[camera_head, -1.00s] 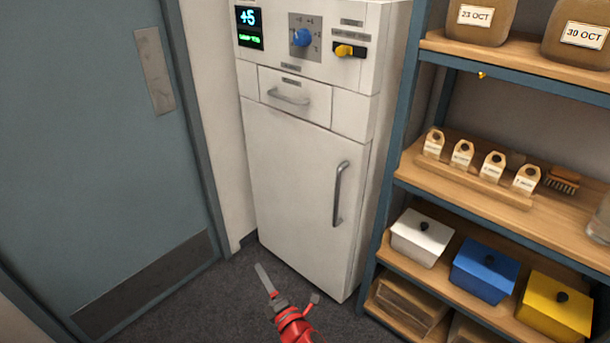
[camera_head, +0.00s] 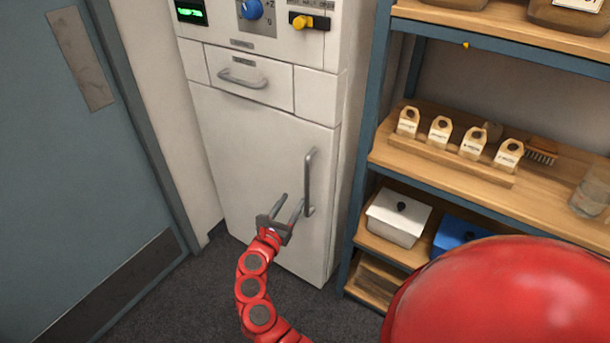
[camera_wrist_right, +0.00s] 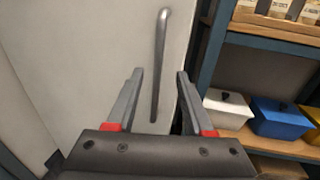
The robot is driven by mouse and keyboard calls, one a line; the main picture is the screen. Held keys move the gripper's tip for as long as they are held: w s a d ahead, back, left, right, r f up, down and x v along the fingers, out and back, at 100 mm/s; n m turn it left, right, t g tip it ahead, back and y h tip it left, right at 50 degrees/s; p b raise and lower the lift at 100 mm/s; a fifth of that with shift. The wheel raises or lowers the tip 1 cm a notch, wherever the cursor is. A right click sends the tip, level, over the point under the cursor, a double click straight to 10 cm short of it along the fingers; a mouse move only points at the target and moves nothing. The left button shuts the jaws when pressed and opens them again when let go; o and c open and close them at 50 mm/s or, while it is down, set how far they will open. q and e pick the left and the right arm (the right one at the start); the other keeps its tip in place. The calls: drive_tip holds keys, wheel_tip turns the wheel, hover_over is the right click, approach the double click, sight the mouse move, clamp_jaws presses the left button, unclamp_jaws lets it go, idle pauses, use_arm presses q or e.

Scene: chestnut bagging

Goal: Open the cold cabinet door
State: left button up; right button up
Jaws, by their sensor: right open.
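The cold cabinet is white, and its large lower door (camera_head: 240,150) is closed. A vertical grey bar handle (camera_head: 309,183) is on the door's right side. My right gripper (camera_head: 291,202) is open and empty in front of the door, just left of the handle's lower part in the head view. In the right wrist view the handle (camera_wrist_right: 160,62) appears between the two fingers (camera_wrist_right: 157,78), ahead of their tips. I cannot tell that any finger touches it. My left gripper is not in view.
A drawer (camera_head: 250,78) and a control panel with a blue knob (camera_head: 250,9) and yellow switch (camera_head: 309,22) are above the door. A shelf unit (camera_head: 366,150) with a white box (camera_head: 397,217) and blue box (camera_head: 459,236) stands close right. A grey-blue door (camera_head: 60,160) is at left.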

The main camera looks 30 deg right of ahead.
sight(306, 178)
drive_tip(key=x, duration=1.2)
drive_tip(key=shift+w, duration=0.15)
clamp_jaws()
idle(0.8)
